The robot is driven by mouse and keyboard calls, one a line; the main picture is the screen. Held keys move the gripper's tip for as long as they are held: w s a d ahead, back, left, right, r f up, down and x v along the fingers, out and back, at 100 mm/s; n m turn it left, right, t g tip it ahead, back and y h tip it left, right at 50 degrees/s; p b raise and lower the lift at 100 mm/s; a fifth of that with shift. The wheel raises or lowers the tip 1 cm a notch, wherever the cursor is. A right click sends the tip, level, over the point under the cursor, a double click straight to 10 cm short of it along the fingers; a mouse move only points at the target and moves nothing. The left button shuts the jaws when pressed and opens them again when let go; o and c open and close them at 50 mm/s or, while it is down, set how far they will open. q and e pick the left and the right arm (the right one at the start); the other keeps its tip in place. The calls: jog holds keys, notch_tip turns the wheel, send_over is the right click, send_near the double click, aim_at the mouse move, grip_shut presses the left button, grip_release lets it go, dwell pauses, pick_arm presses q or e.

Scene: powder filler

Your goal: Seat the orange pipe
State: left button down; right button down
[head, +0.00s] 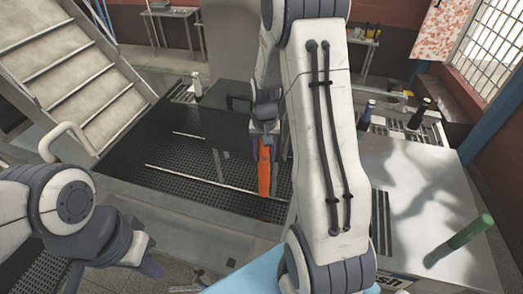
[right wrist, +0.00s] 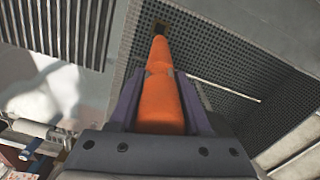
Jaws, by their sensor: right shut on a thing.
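The orange pipe (head: 264,172) is held in my right gripper (head: 264,138) and hangs downward over the dark perforated floor in the head view. In the right wrist view the pipe (right wrist: 160,100) lies between the two dark fingers of my right gripper (right wrist: 158,88). Its narrower far end points toward a small dark square opening (right wrist: 162,27). I cannot tell whether the tip is in the opening or short of it. My left gripper (head: 148,264) is low at the left of the head view, away from the pipe. Its fingers are too unclear to judge.
A pale metal cabinet (head: 415,180) with a green handle-like rod (head: 462,240) stands at the right. Dark bottles (head: 418,114) stand behind it. Metal stairs (head: 65,60) rise at the left. The dark perforated floor (head: 150,165) between them looks mostly clear.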

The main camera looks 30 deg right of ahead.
aim_at(264, 192)
jog(key=shift+f, duration=0.5)
notch_tip(264, 192, down, 17)
jog(key=b, duration=1.4)
jog(key=shift+f, duration=0.2)
jog(key=shift+f+b, duration=0.65)
jog(key=shift+f, duration=0.15)
notch_tip(264, 192, down, 4)
jog(key=b, duration=0.3)
jog(key=shift+p, duration=0.3)
dwell(0.3)
